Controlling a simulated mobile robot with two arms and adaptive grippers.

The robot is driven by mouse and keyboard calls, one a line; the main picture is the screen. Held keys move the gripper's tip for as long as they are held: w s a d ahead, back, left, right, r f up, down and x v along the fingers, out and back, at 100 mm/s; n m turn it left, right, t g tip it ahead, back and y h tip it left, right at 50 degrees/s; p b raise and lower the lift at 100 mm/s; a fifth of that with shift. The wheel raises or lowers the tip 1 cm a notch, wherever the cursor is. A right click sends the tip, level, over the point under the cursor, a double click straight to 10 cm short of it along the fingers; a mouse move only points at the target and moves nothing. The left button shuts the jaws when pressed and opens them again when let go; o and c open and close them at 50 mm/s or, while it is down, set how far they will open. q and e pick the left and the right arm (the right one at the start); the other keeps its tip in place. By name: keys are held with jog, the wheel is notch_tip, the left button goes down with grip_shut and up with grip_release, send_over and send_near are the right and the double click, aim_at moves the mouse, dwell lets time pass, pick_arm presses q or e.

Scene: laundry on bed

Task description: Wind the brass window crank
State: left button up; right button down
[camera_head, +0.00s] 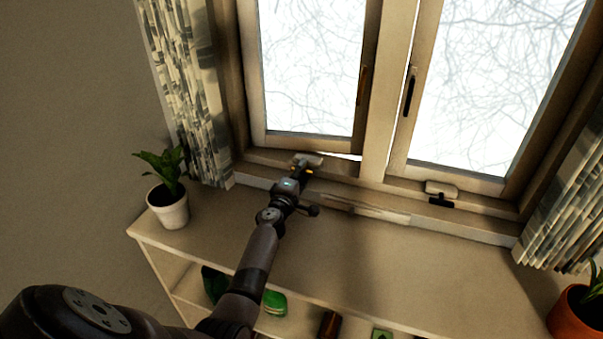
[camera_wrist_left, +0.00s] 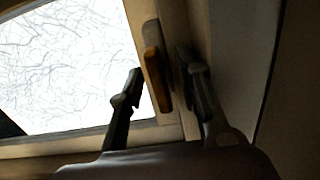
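The brass crank (camera_head: 309,172) is at the bottom of the left window, by a pale mount (camera_head: 313,158); my gripper covers most of it in the head view. My left gripper (camera_head: 303,171) reaches over the sill to it. In the left wrist view, my left gripper (camera_wrist_left: 160,85) has its two dark fingers apart. A brass-coloured piece (camera_wrist_left: 155,65), which looks like the crank, shows between them in front of a darker plate. I cannot tell whether a finger touches it. My right gripper is not in view.
A black crank (camera_head: 440,199) sits under the right window. Window latches (camera_head: 362,85) and (camera_head: 409,92) flank the centre post. A white potted plant (camera_head: 168,208) stands left on the shelf top (camera_head: 350,265), an orange pot (camera_head: 577,312) right. Curtains (camera_head: 195,90) hang at both sides.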

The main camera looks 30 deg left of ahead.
pick_arm(q)
jog(key=shift+c, duration=0.4)
jog(key=shift+c, duration=0.8)
grip_shut()
jog(key=n, duration=0.6)
jog(key=shift+n, duration=0.4)
jog(key=n, duration=0.5)
jog(key=shift+p, duration=0.35)
jog(key=n+p, duration=0.1)
jog(key=n, duration=0.4)
jog(key=shift+n, duration=0.4)
jog(key=shift+f, duration=0.1)
